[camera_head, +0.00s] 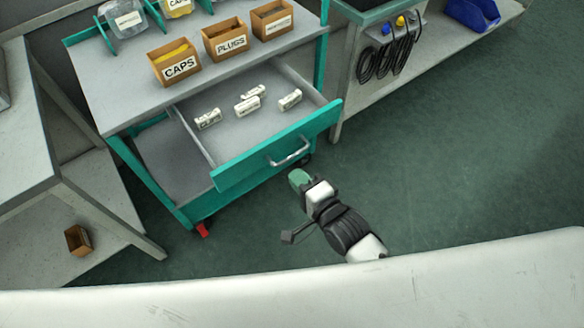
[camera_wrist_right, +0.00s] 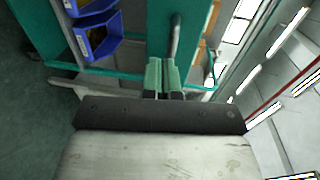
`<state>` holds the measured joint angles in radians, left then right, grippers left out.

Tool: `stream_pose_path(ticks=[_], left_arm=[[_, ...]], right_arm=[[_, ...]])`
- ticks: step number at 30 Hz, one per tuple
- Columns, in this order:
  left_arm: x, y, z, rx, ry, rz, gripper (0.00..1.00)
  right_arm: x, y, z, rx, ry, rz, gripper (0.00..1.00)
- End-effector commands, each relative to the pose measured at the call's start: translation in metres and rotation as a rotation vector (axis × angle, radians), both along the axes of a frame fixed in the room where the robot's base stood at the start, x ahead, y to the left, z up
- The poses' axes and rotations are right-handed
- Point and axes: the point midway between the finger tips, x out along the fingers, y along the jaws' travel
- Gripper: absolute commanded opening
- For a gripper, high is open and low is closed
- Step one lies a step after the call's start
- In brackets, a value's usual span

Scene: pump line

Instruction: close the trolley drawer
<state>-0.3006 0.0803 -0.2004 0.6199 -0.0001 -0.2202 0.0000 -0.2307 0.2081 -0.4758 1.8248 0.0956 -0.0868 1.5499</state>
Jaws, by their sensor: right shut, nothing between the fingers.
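The trolley (camera_head: 115,106) is teal with a grey top. Its drawer (camera_head: 228,132) is pulled out, with several small white labelled items lying inside. The teal drawer front (camera_head: 240,166) carries a metal bar handle (camera_head: 290,153). My right gripper (camera_head: 299,178) is shut and empty, just in front of the drawer front and near the handle. In the right wrist view, the green fingertips (camera_wrist_right: 163,75) are together, pointing at the teal front (camera_wrist_right: 192,35) close to the handle (camera_wrist_right: 175,37). Whether they touch it I cannot tell. My left gripper is not in view.
Boxes of caps (camera_head: 180,68), plugs (camera_head: 231,45) and another box (camera_head: 273,22) stand on the trolley top. A bench with cables (camera_head: 390,55) and a blue bin (camera_head: 472,14) is at right. A grey table (camera_head: 25,150) stands at left. Green floor is clear at right.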

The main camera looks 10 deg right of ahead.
Motion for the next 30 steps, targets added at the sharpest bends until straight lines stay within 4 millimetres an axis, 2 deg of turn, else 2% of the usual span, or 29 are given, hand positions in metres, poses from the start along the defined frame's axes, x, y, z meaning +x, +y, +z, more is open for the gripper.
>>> stream_pose_path(ticks=[6, 23, 26, 30], left_arm=[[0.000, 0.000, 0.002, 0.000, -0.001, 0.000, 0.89], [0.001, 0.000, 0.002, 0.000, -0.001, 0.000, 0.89], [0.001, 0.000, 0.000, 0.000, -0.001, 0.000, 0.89], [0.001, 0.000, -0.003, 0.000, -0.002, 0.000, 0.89]], right_arm=[[0.020, 0.011, 0.005, -0.001, 0.000, 0.001, 0.00], [0.026, 0.015, 0.005, 0.000, 0.000, 0.000, 0.00], [0.034, 0.019, 0.005, 0.001, 0.000, 0.000, 0.00], [0.054, 0.031, 0.005, 0.002, -0.001, 0.000, 0.00]])
